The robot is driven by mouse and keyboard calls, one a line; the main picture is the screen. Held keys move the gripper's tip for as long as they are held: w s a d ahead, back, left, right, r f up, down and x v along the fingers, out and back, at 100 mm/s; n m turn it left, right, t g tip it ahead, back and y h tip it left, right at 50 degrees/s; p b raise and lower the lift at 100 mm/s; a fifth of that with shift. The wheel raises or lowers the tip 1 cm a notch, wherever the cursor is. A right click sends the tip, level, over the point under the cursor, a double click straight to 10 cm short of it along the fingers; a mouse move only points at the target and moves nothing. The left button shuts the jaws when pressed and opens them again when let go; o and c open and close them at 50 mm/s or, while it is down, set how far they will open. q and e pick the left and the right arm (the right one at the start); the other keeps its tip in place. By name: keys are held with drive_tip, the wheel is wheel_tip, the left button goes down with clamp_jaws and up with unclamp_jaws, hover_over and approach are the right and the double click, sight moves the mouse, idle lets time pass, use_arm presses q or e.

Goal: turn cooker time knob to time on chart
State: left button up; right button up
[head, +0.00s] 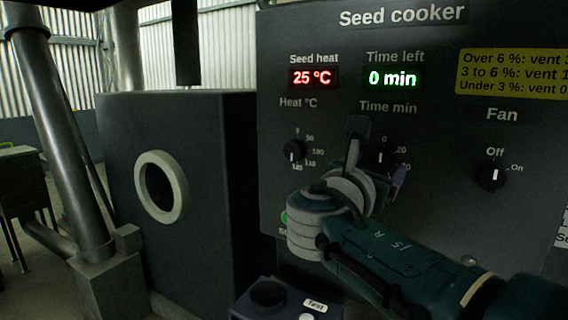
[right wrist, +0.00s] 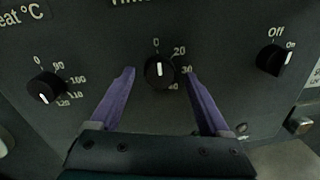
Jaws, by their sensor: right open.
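The Time min knob (head: 381,157) is a round black dial on the dark Seed cooker panel (head: 330,35), with its white mark at 0. It also shows in the right wrist view (right wrist: 159,72), with a scale reading 0, 20, 30 and 40 partly visible. My right gripper (right wrist: 160,78) is open, its two purple fingers on either side of the knob with gaps to both. In the head view my right gripper (head: 378,155) and wrist partly cover the knob. The Time left display (head: 393,78) reads 0 min. My left gripper is out of view. No time chart is readable.
The Heat knob (head: 294,150) is left of the time knob and the Fan knob (head: 492,176), turned to On, is right. A yellow venting note (head: 512,73) is cut off at right. A green button (head: 284,217) sits partly behind my arm. A box labelled Test (head: 268,293) stands below.

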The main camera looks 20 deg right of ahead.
drive_tip(key=shift+w+d, duration=0.25)
drive_tip(key=shift+d, duration=0.05)
clamp_jaws()
idle(0.6)
